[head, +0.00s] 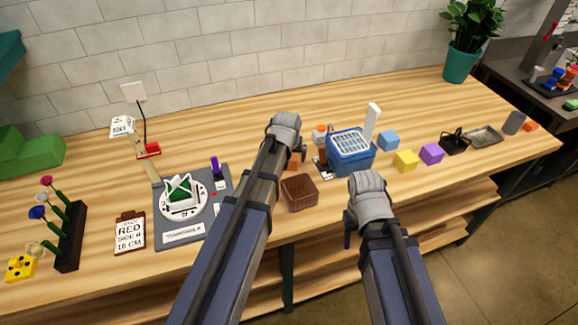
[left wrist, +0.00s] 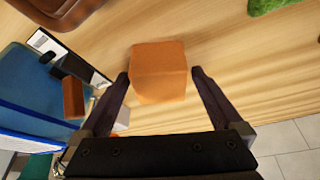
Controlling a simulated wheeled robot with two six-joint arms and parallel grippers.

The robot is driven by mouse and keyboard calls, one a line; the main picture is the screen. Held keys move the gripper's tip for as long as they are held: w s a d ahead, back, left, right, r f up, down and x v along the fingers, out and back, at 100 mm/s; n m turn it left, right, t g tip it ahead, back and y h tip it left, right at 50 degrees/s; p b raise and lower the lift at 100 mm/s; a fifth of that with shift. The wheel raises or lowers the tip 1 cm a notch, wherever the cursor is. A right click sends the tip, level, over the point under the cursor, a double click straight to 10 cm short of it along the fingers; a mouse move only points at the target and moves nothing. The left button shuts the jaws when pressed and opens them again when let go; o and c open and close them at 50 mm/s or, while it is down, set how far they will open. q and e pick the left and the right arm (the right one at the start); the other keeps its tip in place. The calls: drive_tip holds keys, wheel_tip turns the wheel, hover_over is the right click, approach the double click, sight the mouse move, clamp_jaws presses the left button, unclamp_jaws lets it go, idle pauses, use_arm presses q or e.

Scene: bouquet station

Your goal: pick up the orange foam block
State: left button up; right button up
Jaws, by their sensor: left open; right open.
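The orange foam block (left wrist: 160,72) sits on the wooden table in the left wrist view. My left gripper (left wrist: 160,80) is open, with one finger on either side of the block's near part; I cannot tell whether they touch it. In the head view a small part of the orange block (head: 293,163) shows beside my left gripper (head: 299,155), and my arm hides the rest. My right gripper (head: 349,230) is over the table's front edge, apart from the block, with its fingers mostly hidden.
A blue crate (head: 351,168) stands close to the block on the right, with a brown basket (head: 299,204) in front. Blue, yellow and purple blocks (head: 431,154) lie farther right. A grey board (head: 213,180) lies left of my left arm.

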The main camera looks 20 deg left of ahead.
use_arm(q)
drive_tip(key=shift+w+f, duration=0.15)
drive_tip(key=shift+f, duration=0.25)
drive_tip(key=shift+r, duration=0.1)
drive_tip(key=shift+c, duration=0.4)
use_arm(e)
drive_tip(key=shift+f, duration=0.3)
use_arm(q)
drive_tip(key=c, duration=1.3)
drive_tip(key=shift+r, duration=0.15)
use_arm(e)
drive_tip(key=shift+r, duration=0.15)
